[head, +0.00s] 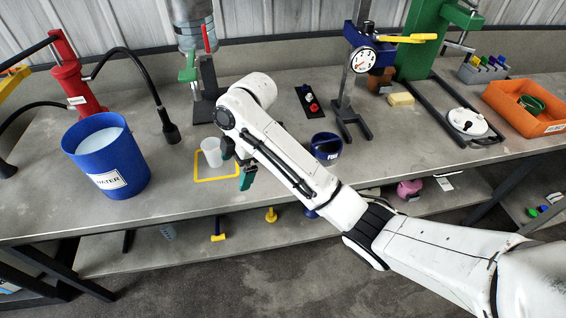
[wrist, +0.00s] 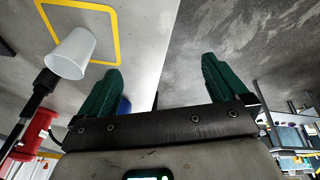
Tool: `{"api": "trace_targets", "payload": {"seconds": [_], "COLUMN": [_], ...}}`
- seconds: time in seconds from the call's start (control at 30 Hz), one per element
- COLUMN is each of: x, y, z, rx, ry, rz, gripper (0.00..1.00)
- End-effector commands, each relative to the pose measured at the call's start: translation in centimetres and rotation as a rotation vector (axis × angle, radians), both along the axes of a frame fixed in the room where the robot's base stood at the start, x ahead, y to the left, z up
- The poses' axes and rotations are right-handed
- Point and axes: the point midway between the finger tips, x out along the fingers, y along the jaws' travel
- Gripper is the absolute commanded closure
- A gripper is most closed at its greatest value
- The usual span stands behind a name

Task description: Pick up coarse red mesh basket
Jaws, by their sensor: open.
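I cannot make out a coarse red mesh basket in either view. An orange tray (head: 509,117) at the far right of the bench holds a round green item (head: 531,104), possibly a mesh basket. My gripper (head: 240,172) is near the bench's front edge, beside a translucent white cup (head: 210,152), far left of the orange tray. In the wrist view my gripper (wrist: 161,82) shows two dark green fingers spread apart with nothing between them. The white cup (wrist: 70,55) is left of the fingers there. My arm covers part of the bench.
A yellow square outline (head: 217,180) surrounds the cup. A blue water bucket (head: 105,160) and red pump (head: 78,88) stand left. A dial stand (head: 363,60), blue bowl (head: 326,148) and green press (head: 425,40) stand right. A lower shelf (head: 190,248) holds small items.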

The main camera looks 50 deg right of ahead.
Motion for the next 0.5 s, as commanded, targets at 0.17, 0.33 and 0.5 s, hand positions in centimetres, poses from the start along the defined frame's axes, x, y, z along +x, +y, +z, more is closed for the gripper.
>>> {"api": "trace_targets", "payload": {"seconds": [0.17,0.33,0.5], "x": [1.7,1.4,0.8], "y": [-8.4,-14.2,-16.8], "z": [2.2,3.6,4.1], "rx": [-0.150,-0.232,-0.261], "ry": [0.032,0.090,0.123], "rz": [0.202,0.319,0.366], "gripper": [0.00,0.00,0.00]}}
